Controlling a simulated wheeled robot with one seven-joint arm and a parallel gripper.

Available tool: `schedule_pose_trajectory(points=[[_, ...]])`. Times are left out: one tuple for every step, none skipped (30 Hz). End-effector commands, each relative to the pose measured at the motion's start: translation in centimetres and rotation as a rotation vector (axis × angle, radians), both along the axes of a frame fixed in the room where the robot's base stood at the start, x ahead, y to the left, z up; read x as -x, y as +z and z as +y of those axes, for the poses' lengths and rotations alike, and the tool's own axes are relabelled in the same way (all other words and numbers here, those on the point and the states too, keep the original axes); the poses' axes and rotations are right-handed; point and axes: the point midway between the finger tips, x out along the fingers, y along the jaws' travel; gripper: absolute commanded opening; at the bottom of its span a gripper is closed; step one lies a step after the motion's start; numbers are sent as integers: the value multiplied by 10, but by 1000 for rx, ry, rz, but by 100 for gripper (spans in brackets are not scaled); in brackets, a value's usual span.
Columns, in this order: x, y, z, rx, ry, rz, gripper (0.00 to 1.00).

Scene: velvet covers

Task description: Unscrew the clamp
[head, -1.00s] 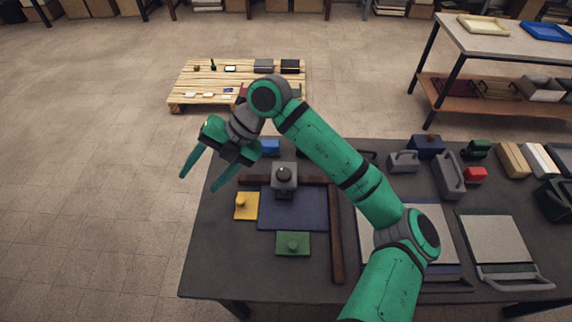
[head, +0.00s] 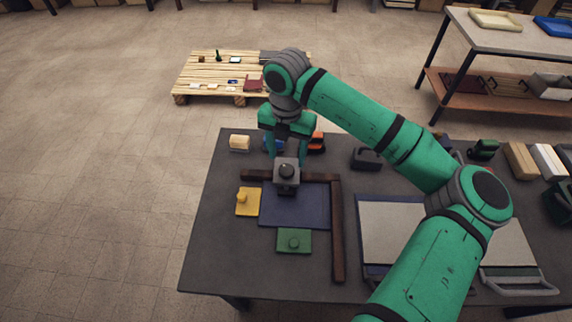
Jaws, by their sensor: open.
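The clamp (head: 286,178) is a grey block with a round dark knob on top. It sits at the back edge of a dark blue panel (head: 310,208), next to a brown wooden bar. My gripper (head: 288,159) points down at the clamp with its jaws open. One finger shows on each side of the clamp's far part. I cannot tell whether the fingers touch it.
A brown L-shaped frame (head: 337,240) borders the panel's back and right. A yellow block (head: 247,202) lies left of the panel and a green block (head: 293,240) in front. A cream block (head: 239,143) and an orange-black item (head: 316,142) stand behind. The table's left front is clear.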

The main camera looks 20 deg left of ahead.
Motion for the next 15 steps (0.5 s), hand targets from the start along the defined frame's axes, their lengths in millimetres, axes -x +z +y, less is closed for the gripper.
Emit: schedule_pose_trajectory(points=[[1, -10, 0, -1, 1, 3, 55], [1, -15, 1, -2, 1, 4, 55], [1, -21, 1, -1, 1, 3, 55], [1, -26, 1, -1, 2, 3, 55], [1, -30, 1, -2, 2, 3, 55], [1, -36, 1, -2, 2, 2, 55], [1, -39, 1, -2, 2, 2, 55], [1, -42, 1, -2, 2, 2, 55], [0, -46, 1, -2, 2, 1, 55], [0, -48, 1, -2, 2, 1, 55], [0, -50, 1, -2, 2, 1, 55], [0, -52, 1, -2, 2, 1, 55], [0, -54, 1, -2, 2, 1, 55], [0, -55, 1, -2, 2, 1, 55], [0, -55, 1, -1, 2, 1, 55]])
